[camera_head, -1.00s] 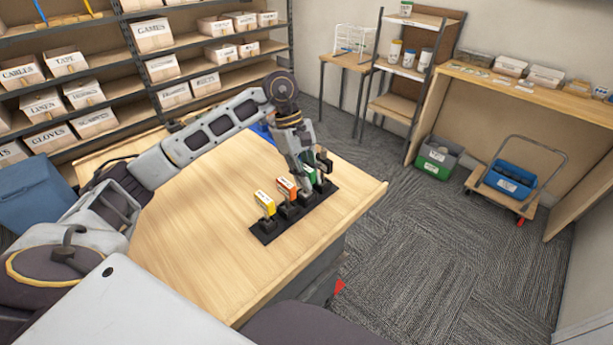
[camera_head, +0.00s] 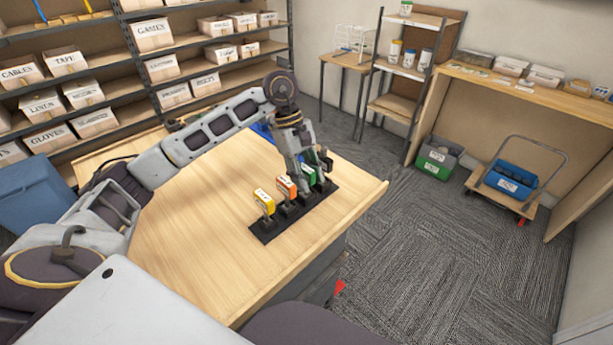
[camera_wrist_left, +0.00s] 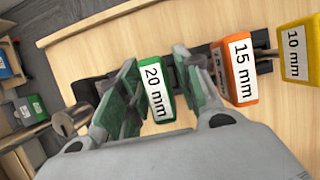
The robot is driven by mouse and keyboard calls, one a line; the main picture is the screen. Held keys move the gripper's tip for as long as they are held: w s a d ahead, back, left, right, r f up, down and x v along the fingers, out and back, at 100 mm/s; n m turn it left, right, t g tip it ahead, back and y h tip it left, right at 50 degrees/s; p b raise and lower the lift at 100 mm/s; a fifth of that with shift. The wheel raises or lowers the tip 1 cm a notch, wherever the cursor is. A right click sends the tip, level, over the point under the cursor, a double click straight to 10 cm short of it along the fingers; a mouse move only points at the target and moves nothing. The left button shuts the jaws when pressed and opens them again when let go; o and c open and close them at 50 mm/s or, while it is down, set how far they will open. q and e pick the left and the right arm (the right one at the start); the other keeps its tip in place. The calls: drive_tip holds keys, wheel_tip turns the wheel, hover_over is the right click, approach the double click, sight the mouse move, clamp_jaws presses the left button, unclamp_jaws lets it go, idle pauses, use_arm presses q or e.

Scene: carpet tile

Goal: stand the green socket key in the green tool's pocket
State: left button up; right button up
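The green socket key (camera_wrist_left: 157,92), labelled 20 mm, stands upright at the black rack (camera_head: 263,234). Its handle also shows in the head view (camera_head: 309,176), beside the orange key (camera_head: 287,188). My left gripper (camera_wrist_left: 157,75) is over the green handle with one finger on each side. The fingers look apart from the handle, with narrow gaps. The lower end of the green key and its pocket are hidden by the handle and fingers. My right gripper is not in view.
The orange 15 mm key (camera_wrist_left: 238,70) and the yellow 10 mm key (camera_wrist_left: 298,50) stand in a row beside the green one. The wooden table (camera_head: 205,225) is clear to the left of the rack. Its right edge is close to the rack.

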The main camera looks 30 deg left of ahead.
use_arm(q)
drive_tip(key=shift+v, duration=6)
